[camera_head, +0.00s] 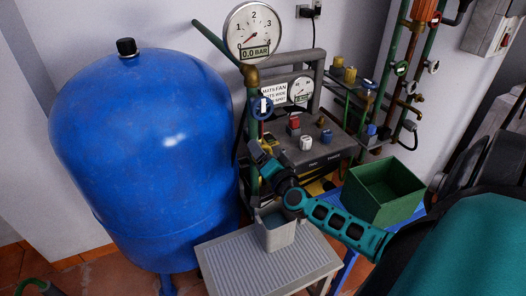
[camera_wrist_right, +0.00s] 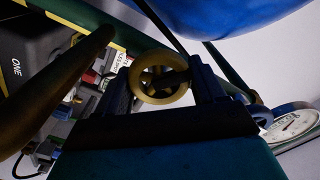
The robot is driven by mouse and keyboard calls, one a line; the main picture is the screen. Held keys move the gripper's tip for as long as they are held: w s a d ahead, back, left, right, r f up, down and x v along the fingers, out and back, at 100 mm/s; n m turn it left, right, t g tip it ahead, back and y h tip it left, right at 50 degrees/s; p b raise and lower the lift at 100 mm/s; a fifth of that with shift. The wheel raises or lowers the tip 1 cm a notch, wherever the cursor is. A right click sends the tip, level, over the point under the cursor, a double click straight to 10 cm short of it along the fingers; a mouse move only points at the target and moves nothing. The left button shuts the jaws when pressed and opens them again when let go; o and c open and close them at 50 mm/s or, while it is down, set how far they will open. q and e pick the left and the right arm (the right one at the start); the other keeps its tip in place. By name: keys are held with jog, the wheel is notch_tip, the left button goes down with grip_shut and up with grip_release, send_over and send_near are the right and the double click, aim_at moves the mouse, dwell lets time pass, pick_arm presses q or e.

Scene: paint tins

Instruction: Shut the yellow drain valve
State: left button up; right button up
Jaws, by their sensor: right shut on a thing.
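The yellow drain valve is a round, spoked handwheel (camera_wrist_right: 160,91) in the right wrist view. It sits between the two dark fingers of my right gripper (camera_wrist_right: 162,82), which is shut on it. In the head view my right arm comes in from the right, and the right gripper (camera_head: 258,150) is at the green pipe beside the blue tank (camera_head: 150,150). The handwheel is hidden there behind the gripper. I cannot tell how far the valve is turned. My left gripper is not in view.
A grey bucket (camera_head: 276,236) stands on a ribbed step (camera_head: 235,268) below my right wrist. A green crate (camera_head: 400,213) stands to the right on a blue stand. A gauge (camera_head: 252,32) above reads 0.0 BAR. A panel with knobs (camera_head: 306,142) stands behind.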

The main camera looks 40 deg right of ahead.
jog(key=m, duration=0.3)
jog(key=shift+d+f+m, duration=0.1)
jog(key=shift+m, duration=0.3)
jog(key=m+b, duration=0.1)
jog(key=m, duration=0.2)
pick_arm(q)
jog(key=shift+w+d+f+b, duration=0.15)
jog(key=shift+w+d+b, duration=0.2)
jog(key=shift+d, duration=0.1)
pick_arm(e)
jog(key=shift+m, duration=1.7)
jog(key=o, duration=1)
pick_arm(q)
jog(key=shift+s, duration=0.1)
